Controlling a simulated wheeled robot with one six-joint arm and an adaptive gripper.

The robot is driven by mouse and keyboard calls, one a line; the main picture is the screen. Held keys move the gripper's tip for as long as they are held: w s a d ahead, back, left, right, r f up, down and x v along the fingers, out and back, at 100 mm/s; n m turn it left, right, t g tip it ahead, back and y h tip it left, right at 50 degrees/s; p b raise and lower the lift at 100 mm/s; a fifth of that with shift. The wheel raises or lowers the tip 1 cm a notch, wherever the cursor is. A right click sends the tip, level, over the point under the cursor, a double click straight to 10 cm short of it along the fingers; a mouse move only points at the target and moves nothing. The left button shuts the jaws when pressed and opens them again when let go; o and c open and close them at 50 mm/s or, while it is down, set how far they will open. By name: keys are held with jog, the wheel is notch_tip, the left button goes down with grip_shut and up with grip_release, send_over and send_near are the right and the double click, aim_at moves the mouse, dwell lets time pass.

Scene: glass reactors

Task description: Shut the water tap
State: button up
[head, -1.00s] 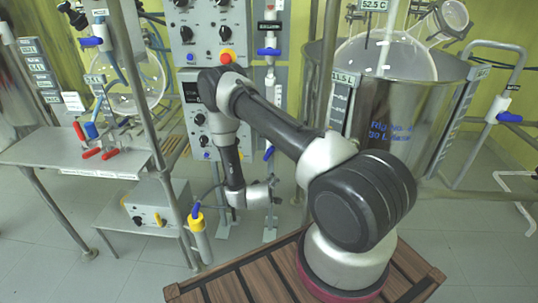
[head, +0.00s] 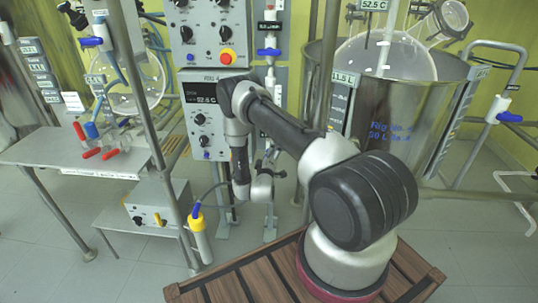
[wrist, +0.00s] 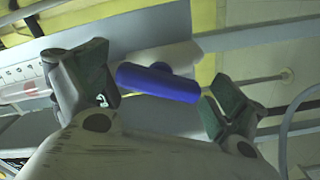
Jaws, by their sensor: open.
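A tap with a blue bar handle (wrist: 158,82) shows in the wrist view, on a pale grey fitting. The handle lies slightly tilted, almost across the picture. My gripper (wrist: 158,88) is open, with one finger left of the handle and one right of it. The handle spans much of the gap. Its left end looks very near the left finger; I cannot tell if they touch. In the head view my gripper (head: 275,163) is in front of the vertical pipe below the control boxes, and the tap there is hidden or too small to make out.
Another blue-handled tap (head: 268,52) is higher on the same pipe. A steel vessel (head: 395,110) stands right of my arm. A metal frame with a shelf (head: 85,160) and red-handled valves (head: 90,153) is at the left. A control box (head: 158,203) sits low.

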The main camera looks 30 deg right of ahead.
jog(key=shift+c, duration=0.2)
jog(key=c, duration=1)
jog(key=shift+m, duration=0.3)
jog(key=m, duration=0.5)
jog(key=shift+m, duration=0.3)
jog(key=m, duration=0.6)
jog(key=o, duration=1)
